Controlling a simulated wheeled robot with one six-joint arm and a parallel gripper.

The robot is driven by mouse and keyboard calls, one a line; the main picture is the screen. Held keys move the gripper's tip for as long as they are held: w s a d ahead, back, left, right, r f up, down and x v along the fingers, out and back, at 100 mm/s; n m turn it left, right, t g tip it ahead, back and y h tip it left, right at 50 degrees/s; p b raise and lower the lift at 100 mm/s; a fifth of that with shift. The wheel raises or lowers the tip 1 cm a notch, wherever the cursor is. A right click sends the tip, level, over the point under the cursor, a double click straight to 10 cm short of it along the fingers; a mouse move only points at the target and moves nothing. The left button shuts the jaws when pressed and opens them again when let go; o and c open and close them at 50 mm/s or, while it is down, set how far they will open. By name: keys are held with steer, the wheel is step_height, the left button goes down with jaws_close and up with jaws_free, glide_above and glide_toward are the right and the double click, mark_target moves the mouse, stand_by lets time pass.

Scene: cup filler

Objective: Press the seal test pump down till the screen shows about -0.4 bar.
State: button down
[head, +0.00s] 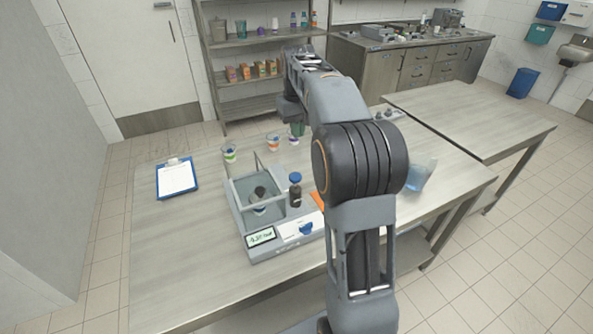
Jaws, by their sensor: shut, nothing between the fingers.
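The seal test unit (243,222) stands on the near table, a grey box with a clear-walled chamber. A small dark round item (259,194) sits inside the chamber. The pump appears to be the dark upright cylinder with a blue top (295,189) at the chamber's right side. The lit screen (261,237) on the front shows dark digits with what looks like "bar"; the digits are too small to read surely. My arm reaches over the table, its wrist beyond the unit, apart from the pump. My gripper's fingers are not visible; my arm hides that area.
A blue clipboard (177,179) lies at left. Small cups (230,152) (273,142) stand behind the unit. A bluish clear container (420,174) stands at right, partly behind my arm. A blue piece (306,229) is on the unit's front panel. The table's left front is clear.

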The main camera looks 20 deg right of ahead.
mark_target(297, 176)
steer(key=shift+f, duration=0.15)
step_height(297, 176, down, 14)
steer(key=shift+s+a+r+p, duration=0.1)
steer(key=shift+p, duration=0.2)
stand_by(0.6)
step_height(297, 176, down, 4)
steer(key=shift+r+b, duration=0.1)
steer(key=shift+b, duration=1.1)
steer(key=shift+s, duration=0.1)
